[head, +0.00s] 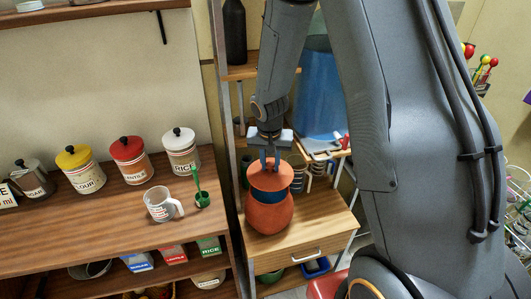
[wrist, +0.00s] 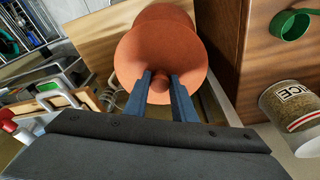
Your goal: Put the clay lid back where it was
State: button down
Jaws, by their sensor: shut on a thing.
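The clay lid (head: 270,178) is a round orange disc with a small knob. My gripper (head: 268,158) points down and is shut on the lid's knob; the wrist view shows the two blue-grey fingers (wrist: 160,88) on either side of it. The orange clay pot (head: 268,217) stands on a small wooden cabinet. The lid is right above the pot, with a blue band showing between them. I cannot tell whether the lid touches the pot. In the wrist view the lid (wrist: 160,45) hides most of the pot and its mouth.
A blue water container (head: 318,95) stands at the back.

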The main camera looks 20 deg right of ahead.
aim_at(269, 172)
jog(key=shift+w+f, duration=0.1)
jog(key=shift+w, duration=0.25)
notch_tip(269, 172, down, 6)
jog(key=b, duration=0.5)
jog(key=shift+f+b, duration=0.25)
jog(key=shift+b, duration=0.05)
jog(key=shift+f+b, duration=0.6)
jog(key=shift+b, duration=0.1)
jog(key=c, duration=1.4)
grip_release()
jog(key=shift+s, duration=0.1)
jog(key=shift+s+a+r+b, duration=0.15)
jog(key=shift+s+r, duration=0.1)
jog(key=shift+r, duration=1.05)
jog(key=shift+s+a+r+b, duration=0.1)
jog(key=shift+s+r, duration=0.1)
jog(key=shift+r, duration=1.05)
jog(key=shift+s+a+r+b, duration=0.15)
jog(key=shift+s+r, duration=0.1)
jog(key=shift+r, duration=1.05)
